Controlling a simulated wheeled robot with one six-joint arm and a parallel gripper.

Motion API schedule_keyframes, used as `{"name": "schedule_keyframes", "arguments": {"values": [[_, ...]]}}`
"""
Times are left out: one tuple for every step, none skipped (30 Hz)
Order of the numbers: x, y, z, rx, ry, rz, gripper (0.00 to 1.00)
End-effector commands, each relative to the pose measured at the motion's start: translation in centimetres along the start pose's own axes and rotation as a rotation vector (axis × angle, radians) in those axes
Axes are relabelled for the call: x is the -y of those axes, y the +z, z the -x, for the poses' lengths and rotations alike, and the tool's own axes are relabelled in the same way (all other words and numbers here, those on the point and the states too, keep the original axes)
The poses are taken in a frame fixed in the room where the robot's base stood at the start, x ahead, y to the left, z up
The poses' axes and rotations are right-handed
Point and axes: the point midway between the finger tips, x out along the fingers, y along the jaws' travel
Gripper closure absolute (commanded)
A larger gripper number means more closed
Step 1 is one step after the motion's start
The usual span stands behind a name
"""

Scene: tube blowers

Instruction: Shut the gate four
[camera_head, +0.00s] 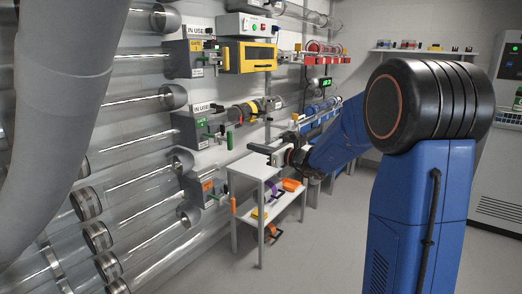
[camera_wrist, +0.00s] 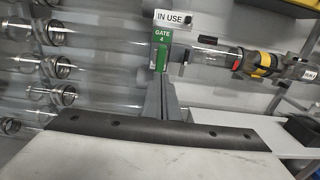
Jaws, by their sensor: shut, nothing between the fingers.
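Gate four is a grey box with a green label on the left wall in the head view (camera_head: 188,130). In the wrist view its green "GATE 4" plate (camera_wrist: 162,50) shows above my fingers, under a white "IN USE" sign (camera_wrist: 173,18). A green handle (camera_head: 229,140) hangs at the right side of the box in the head view; I cannot make it out in the wrist view. My gripper (camera_wrist: 164,80) is shut and empty, its fingers pointing toward the plate. In the head view my gripper (camera_head: 252,148) is right of the green handle and appears apart from it.
Clear tubes (camera_head: 130,150) run along the wall. A yellow-labelled gate (camera_head: 186,58) is above and an orange-labelled gate (camera_head: 205,186) below. A yellow box (camera_head: 252,56) hangs nearby. A white table (camera_head: 258,166) stands under my gripper. The floor (camera_head: 320,245) is free at front.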

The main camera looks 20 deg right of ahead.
Motion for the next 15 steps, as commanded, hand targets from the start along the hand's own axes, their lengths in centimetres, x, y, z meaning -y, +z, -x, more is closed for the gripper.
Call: {"name": "schedule_keyframes", "arguments": {"values": [[-0.1, 0.0, -1.1, 0.001, 0.003, 0.0, 1.0], [-0.1, 0.0, -1.6, 0.0, 0.003, 0.0, 1.0], [-0.1, 0.0, -2.3, 0.0, 0.002, 0.0, 1.0], [-0.1, 0.0, -2.8, -0.001, 0.003, 0.0, 1.0], [-0.1, 0.0, -3.4, 0.0, 0.003, 0.0, 1.0], [-0.1, 0.0, -4.0, 0.0, 0.003, 0.001, 1.0], [-0.1, 0.0, -4.5, 0.0, 0.002, 0.001, 1.0], [-0.1, 0.0, -5.0, 0.0, 0.002, 0.001, 1.0], [-0.1, 0.0, -5.6, 0.0, 0.003, 0.002, 1.0], [-0.1, 0.0, -6.0, 0.0, 0.003, 0.002, 1.0], [-0.1, 0.0, -6.4, 0.0, 0.003, 0.001, 1.0], [-0.1, 0.0, -6.8, 0.0, 0.002, 0.001, 1.0], [-0.1, 0.0, -7.2, 0.0, 0.001, 0.001, 1.0], [-0.1, 0.0, -7.5, 0.0, 0.001, 0.002, 1.0], [-0.1, 0.1, -7.8, 0.0, 0.001, 0.002, 1.0]]}}
